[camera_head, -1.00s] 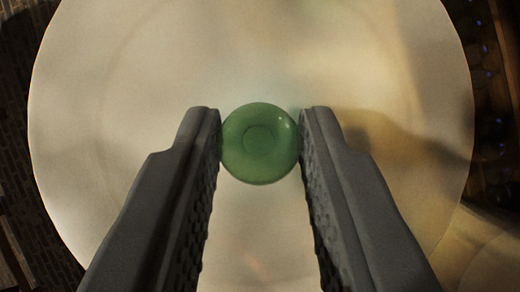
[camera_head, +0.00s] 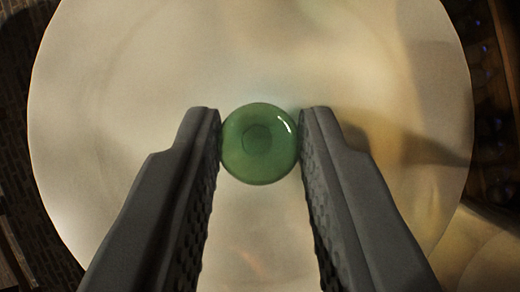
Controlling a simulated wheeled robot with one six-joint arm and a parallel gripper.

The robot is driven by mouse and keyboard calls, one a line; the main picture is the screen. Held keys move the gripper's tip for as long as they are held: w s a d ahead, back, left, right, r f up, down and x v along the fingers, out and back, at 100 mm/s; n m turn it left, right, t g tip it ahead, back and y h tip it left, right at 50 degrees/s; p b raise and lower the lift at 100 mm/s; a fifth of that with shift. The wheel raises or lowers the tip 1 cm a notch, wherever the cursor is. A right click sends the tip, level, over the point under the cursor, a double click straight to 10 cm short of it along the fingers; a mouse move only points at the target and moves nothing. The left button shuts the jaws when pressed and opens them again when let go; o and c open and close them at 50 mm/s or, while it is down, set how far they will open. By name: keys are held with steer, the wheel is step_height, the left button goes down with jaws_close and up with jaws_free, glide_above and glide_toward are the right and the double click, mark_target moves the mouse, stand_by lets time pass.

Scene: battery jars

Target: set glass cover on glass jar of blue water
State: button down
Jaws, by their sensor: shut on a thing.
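The cover (camera_head: 130,90) is a large, pale, round disc that fills most of the view. A round green knob (camera_head: 258,160) stands at its middle. My gripper (camera_head: 260,145) is shut on the knob, with one dark, textured finger touching each side. The cover lies beyond the fingers and hides what is under it. The jar of blue water cannot be made out.
A dark, brick-patterned surface (camera_head: 25,150) shows at the left edge. Dark shelving with small round things (camera_head: 490,120) runs along the right edge. A pale, curved surface (camera_head: 485,255) shows at the lower right, partly behind the cover.

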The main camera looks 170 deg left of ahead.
steer(key=shift+f, duration=0.4)
stand_by(0.3)
steer(key=shift+r, duration=0.85)
stand_by(2.7)
steer(key=shift+f, duration=0.75)
stand_by(0.9)
steer(key=c, duration=1.5)
jaws_free()
steer(key=shift+o, duration=0.2)
steer(key=v, duration=1.1)
